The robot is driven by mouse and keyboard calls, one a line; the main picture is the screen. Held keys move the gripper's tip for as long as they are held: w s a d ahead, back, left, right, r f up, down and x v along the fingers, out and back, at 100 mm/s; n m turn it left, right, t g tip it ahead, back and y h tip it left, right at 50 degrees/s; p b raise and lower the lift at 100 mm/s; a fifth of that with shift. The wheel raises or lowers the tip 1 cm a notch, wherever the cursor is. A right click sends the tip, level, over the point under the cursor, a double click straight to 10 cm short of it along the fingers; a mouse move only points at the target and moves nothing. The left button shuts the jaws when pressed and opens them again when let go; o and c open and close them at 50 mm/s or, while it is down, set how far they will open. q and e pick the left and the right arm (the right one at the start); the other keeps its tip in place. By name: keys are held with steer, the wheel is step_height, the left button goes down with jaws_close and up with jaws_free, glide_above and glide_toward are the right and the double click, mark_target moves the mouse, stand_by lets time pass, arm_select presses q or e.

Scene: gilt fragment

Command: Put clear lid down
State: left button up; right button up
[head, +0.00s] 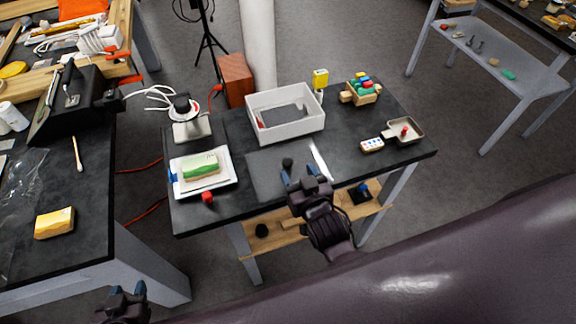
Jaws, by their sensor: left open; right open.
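A flat, see-through grey sheet that looks like the clear lid (262,178) lies on the dark table, in front of the white box. A small dark knob (287,162) shows at its middle, and its right edge catches a bright glint. My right gripper (300,173) is open, over the lid's front right part, just in front of the knob; I cannot tell whether it touches. My arm hides part of the lid's front edge. My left gripper (124,290) is open and empty at the lower left, away from the table.
An open white box (286,128) stands behind the lid. A white tray (225,187) with a green and white block is to the left, with a red knob (207,197) before it. A small pan (404,130) and a block crate (361,94) are to the right.

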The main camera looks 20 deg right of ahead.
mark_target(286, 159)
steer(key=w, duration=0.3)
steer(key=w+a+f, duration=0.1)
steer(key=shift+w, duration=0.35)
steer(key=shift+w+f, duration=0.2)
steer(key=shift+w, duration=0.45)
jaws_close()
steer(key=shift+r, duration=0.1)
steer(key=shift+r, duration=0.2)
steer(key=s, duration=1.8)
steer(key=shift+d+b, duration=0.3)
steer(key=shift+b, duration=0.05)
